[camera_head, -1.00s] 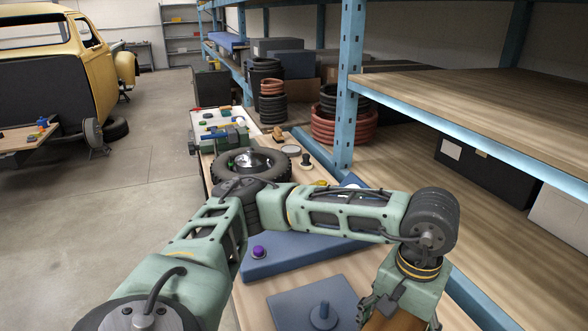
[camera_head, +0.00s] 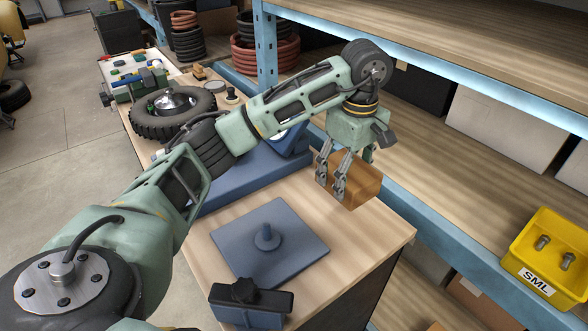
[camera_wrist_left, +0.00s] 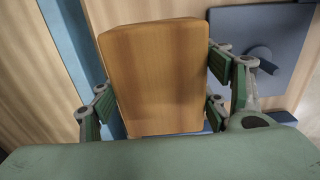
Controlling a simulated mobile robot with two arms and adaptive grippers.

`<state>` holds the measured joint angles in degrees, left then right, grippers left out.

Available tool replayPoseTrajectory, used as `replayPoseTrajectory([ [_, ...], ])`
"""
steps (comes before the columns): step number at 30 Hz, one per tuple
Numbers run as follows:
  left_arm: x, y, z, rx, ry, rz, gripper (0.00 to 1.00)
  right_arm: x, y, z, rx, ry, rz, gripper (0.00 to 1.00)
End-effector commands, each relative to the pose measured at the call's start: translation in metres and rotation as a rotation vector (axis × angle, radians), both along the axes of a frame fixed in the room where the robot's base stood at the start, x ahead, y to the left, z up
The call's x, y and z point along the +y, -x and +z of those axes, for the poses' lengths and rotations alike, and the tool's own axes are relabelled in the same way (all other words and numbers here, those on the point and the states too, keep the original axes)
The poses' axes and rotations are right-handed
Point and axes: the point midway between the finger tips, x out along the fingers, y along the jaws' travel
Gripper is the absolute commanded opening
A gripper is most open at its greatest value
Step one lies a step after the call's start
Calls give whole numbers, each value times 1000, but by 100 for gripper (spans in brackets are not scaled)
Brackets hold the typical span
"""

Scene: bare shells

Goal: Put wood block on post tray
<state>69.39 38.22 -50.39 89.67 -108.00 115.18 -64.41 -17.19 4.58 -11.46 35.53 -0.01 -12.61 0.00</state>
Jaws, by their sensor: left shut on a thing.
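My left gripper (camera_head: 346,178) is shut on the wood block (camera_head: 358,190), a brown box-shaped piece. It holds the block at the right side of the workbench; whether the block touches the bench is hard to tell. In the left wrist view the block (camera_wrist_left: 155,75) sits between the green-padded fingers. The post tray (camera_head: 292,256), a flat blue-grey square plate with a short upright post, lies on the bench to the left of the block and nearer to me. The tray also shows in the left wrist view (camera_wrist_left: 232,24). Nothing lies on it. My right gripper is out of view.
A dark block with a black knob (camera_head: 250,303) stands at the bench's near edge, close to the tray. A blue stand (camera_head: 235,180) and a tire (camera_head: 150,125) are behind the tray. Blue-framed shelving with a yellow bin (camera_head: 545,262) is at right.

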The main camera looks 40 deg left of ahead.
Motion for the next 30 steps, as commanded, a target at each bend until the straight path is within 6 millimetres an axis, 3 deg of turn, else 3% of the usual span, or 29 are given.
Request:
replayPoseTrajectory([
  [7,59,2,-32,5,0,6,26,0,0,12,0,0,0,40],
  [12,86,2,-49,2,0,2,26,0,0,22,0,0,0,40],
  [18,96,2,-60,1,0,-2,26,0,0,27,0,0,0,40],
  [25,96,2,-91,2,0,-2,26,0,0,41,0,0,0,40],
  [30,96,1,-97,-2,0,-3,26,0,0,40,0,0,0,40],
])
